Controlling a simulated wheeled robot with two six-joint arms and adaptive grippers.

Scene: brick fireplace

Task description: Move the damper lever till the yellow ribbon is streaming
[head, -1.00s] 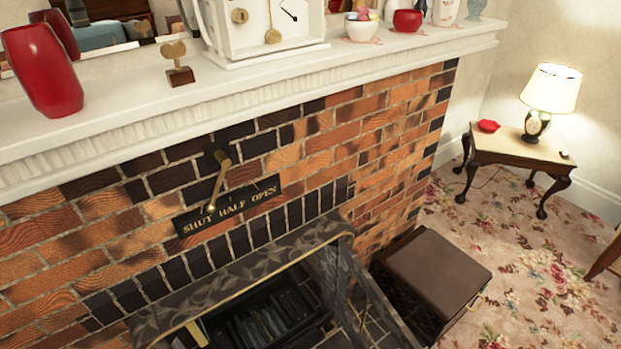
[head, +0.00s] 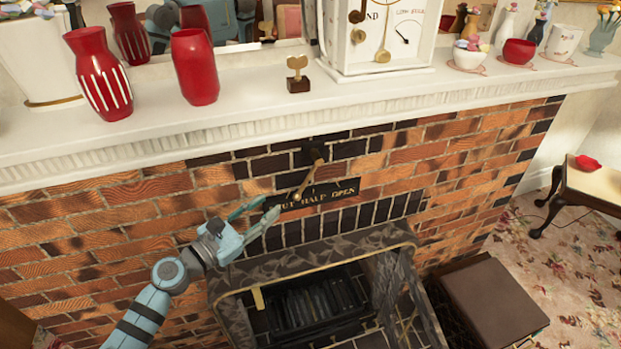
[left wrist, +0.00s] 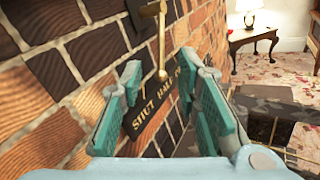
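The brass damper lever (head: 307,180) hangs from a dark pivot on the brick wall, tilted down-left to the SHUT end of the black lettered plate (head: 335,192). It also shows in the left wrist view (left wrist: 162,45), its knob ahead of the gap between my fingers. My left gripper (head: 263,211) is open and empty, just left of the lever and apart from it. The plate shows between the fingers in the left wrist view (left wrist: 152,107). A yellow strip, seemingly the ribbon (head: 258,298), hangs down at the left of the fireplace opening. My right gripper is out of view.
The white mantel (head: 240,117) juts out above the lever, carrying red vases (head: 195,67), a small trophy (head: 297,75) and a white clock (head: 375,40). The dark fireplace hood (head: 320,255) sticks out below. A brown box (head: 495,300) stands right of it.

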